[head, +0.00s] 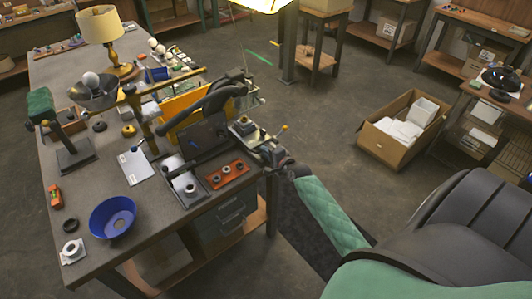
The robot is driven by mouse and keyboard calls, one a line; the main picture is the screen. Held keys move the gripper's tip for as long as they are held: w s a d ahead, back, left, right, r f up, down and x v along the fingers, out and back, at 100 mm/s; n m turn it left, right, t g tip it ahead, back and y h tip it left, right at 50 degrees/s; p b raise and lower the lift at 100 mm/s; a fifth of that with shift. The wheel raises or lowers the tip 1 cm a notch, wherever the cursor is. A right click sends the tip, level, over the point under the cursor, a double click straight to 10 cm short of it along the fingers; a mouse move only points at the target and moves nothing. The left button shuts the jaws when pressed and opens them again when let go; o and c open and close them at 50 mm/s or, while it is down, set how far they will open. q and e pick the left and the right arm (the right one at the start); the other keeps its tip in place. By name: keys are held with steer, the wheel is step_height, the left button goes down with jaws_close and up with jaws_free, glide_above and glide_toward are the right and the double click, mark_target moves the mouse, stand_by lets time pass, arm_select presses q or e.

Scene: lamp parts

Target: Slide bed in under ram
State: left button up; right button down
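A dark press-like machine (203,134) stands near the table's right edge, with a thick black arm (212,97) over it. I take a light grey plate with a dark round part (186,187) in front of it to be the bed; it lies on the table, apart from the space under the arm. The ram itself is too small to make out. My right gripper (268,150) is at the table's right edge, beside a small metal fixture (246,131) with a yellow-knobbed lever. Its fingers are too small and dark to tell open from shut.
An orange tray with dark rings (228,174) lies right of the grey plate. A white sheet (136,166) lies to its left. A blue bowl (112,216), a dark upright stand (74,152) and a lamp (101,28) are also on the table. The front left tabletop has some free room.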

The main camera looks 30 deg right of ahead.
mark_target(254, 143)
steer(key=shift+r+x, duration=0.2)
steer(key=shift+x, duration=0.75)
steer(key=shift+r+x, duration=0.2)
steer(key=shift+x, duration=0.75)
steer(key=shift+r, duration=0.1)
arm_select(q)
steer(key=shift+w, duration=0.35)
steer(key=shift+a, duration=0.1)
arm_select(e)
steer(key=c, duration=1.8)
jaws_free()
steer(key=shift+w, duration=0.1)
arm_select(q)
steer(key=shift+a, duration=0.1)
arm_select(e)
steer(key=shift+o, duration=0.2)
steer(key=shift+w, duration=0.1)
